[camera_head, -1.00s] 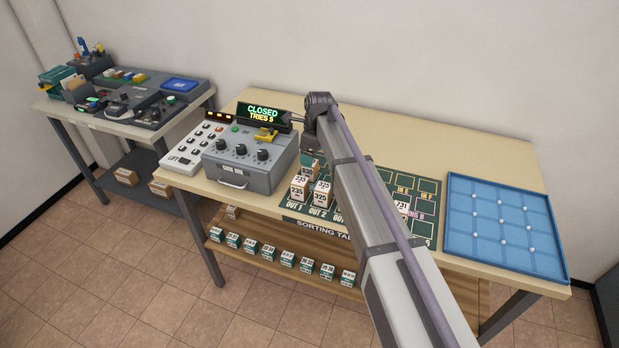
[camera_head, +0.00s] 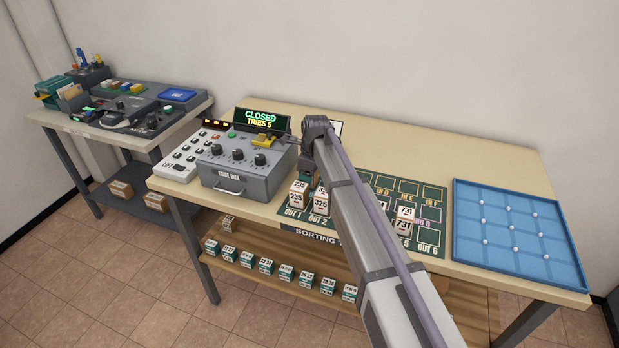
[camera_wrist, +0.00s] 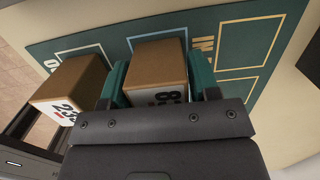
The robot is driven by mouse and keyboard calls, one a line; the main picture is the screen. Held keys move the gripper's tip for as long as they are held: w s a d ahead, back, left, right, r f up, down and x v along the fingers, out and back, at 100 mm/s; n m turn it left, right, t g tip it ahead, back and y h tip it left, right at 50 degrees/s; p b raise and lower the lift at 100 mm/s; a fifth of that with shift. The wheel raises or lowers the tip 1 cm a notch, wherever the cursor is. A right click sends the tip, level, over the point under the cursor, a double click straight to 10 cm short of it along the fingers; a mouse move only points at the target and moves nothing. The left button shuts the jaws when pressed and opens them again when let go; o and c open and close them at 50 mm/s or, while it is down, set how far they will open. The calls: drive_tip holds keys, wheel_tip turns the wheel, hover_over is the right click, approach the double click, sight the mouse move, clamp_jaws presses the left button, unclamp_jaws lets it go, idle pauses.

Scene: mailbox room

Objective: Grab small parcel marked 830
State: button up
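In the wrist view a small brown parcel (camera_wrist: 156,68) with a white label sits between the two teal fingers of my gripper (camera_wrist: 160,84). Its label shows "83"; the rest of the number is hidden by the gripper body. The fingers lie close along both sides of the parcel, and I cannot tell whether they press on it. The parcel appears over the green sorting mat (camera_wrist: 215,25). A second parcel (camera_wrist: 75,82), its label starting "23", stands apart to the left.
Parcels marked 235 (camera_head: 296,201) and 325 (camera_head: 321,203) stand at the mat's front left; parcels marked 731 (camera_head: 404,226) are right of my arm. The grey code box (camera_head: 243,168) reads CLOSED, TRIES 5. A blue tray (camera_head: 520,280) lies at right.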

drive_tip(key=c, duration=0.6)
drive_tip(key=shift+r, duration=0.15)
